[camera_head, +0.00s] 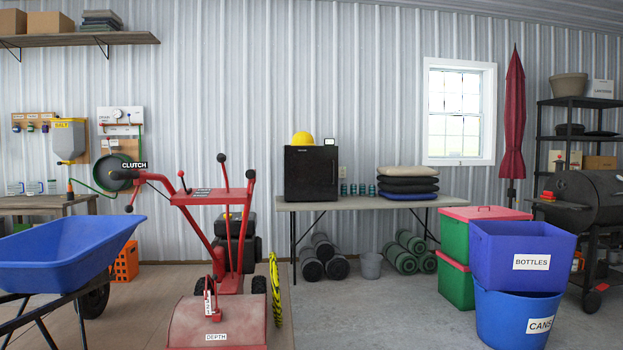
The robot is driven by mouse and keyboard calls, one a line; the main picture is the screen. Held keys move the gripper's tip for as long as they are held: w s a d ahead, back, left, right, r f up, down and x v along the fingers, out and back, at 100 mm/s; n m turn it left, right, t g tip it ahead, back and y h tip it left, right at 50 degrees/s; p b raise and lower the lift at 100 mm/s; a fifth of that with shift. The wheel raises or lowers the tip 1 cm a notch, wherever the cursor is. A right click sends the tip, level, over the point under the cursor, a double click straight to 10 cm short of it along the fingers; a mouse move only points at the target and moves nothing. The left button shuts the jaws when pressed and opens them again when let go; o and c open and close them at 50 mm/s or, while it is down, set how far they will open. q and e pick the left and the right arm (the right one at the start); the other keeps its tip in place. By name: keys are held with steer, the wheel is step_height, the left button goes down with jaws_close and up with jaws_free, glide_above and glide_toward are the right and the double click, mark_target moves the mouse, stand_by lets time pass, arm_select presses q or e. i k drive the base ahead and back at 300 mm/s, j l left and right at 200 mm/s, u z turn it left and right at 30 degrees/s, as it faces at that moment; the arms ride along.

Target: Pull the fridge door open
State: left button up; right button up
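A small black fridge (312,173) stands on a folding table against the back wall, left of the middle of the tabletop. Its front looks shut, with a small light mark near the top. A thin light vertical strip shows near its right front edge; I cannot tell if it is the handle. A yellow hard hat (303,139) sits on top. Neither of my grippers is in view.
A red tiller (217,330) stands in front, left of the fridge. A blue wheelbarrow (65,250) is at left. Bins labelled BOTTLES (520,255) and CANS (515,315) stand at right. Floor between tiller and bins is clear. Rolled mats (408,250) lie under the table (355,204).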

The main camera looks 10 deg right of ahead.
mark_target(310, 173)
steer(key=i+l+z, duration=0.15)
steer(key=i, duration=0.15)
steer(key=i+l+z, duration=0.2)
steer(key=i+z, duration=0.45)
steer(key=i, duration=2.95)
steer(key=i+l+u, duration=0.1)
steer(key=i+u, duration=0.2)
steer(key=i, duration=0.15)
steer(key=i+l+u, duration=0.3)
steer(key=i, duration=0.15)
steer(key=i+l+u, duration=0.3)
steer(key=i, duration=0.15)
steer(key=j, duration=0.1)
